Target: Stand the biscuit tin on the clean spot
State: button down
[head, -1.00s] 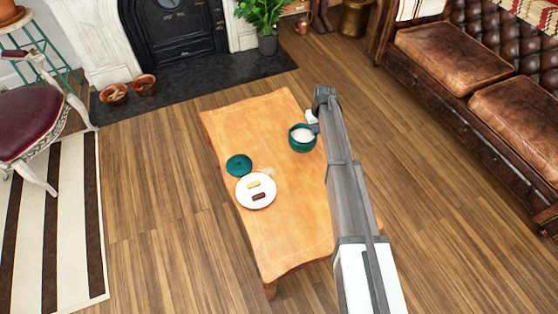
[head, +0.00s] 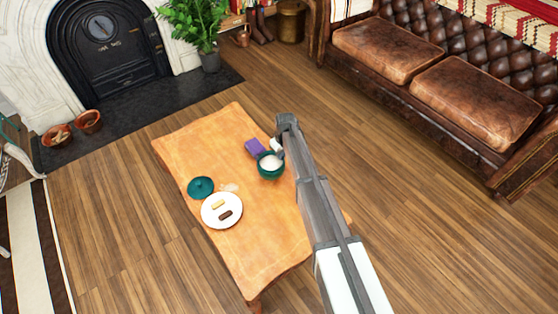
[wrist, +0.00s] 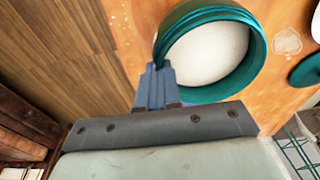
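The biscuit tin (head: 270,172) is a round, open, teal tin with pale white contents, near the right edge of the wooden table; it fills the upper middle of the wrist view (wrist: 240,82). My gripper (head: 278,147) is at the tin's far-right side. In the wrist view its fingers (wrist: 155,68) are closed on the tin's rim. I cannot tell whether the tin's base touches the table. The clean spot looks like the pale patch (head: 230,187) between the lid and the tin; it also shows in the wrist view (wrist: 287,41).
The teal lid (head: 200,187) and a white plate (head: 209,219) with two biscuits lie left of and below the pale patch. A purple block (head: 255,147) lies just behind the tin. The near part of the table (head: 265,245) is clear. A leather sofa (head: 470,100) stands at right.

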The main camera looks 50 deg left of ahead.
jog(key=shift+f, duration=1.95)
jog(key=shift+f, duration=0.1)
jog(key=c, duration=1.3)
grip_release()
jog(key=shift+c, duration=0.2)
jog(key=r, duration=0.4)
jog(key=d+r, duration=0.1)
jog(key=r, duration=0.7)
jog(key=shift+d, duration=0.25)
